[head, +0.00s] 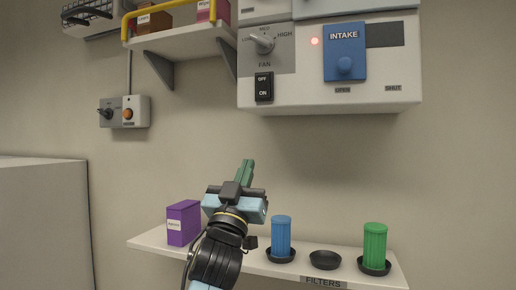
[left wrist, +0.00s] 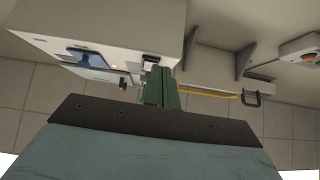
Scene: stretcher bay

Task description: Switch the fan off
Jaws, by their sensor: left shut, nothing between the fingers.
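The fan panel (head: 275,52) is on the white wall box at upper middle in the head view. Its rotary knob (head: 263,43) has the labels LOW, MED and HIGH around it. Below it sits a black rocker switch (head: 264,87) marked OFF at the top and ON at the bottom. Which side is pressed in is too small to tell. My left gripper (head: 248,163) is shut and empty, below the switch and apart from it, with green fingers pointing up. In the left wrist view the fingers (left wrist: 161,85) are together, and the box (left wrist: 110,30) is beyond them. My right gripper is not in view.
A blue INTAKE slider (head: 345,50) and a lit red lamp (head: 314,41) are right of the fan panel. A shelf (head: 300,270) below holds a purple box (head: 183,222), a blue filter (head: 281,237) and a green filter (head: 375,245). A bracketed shelf (head: 180,42) is at upper left.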

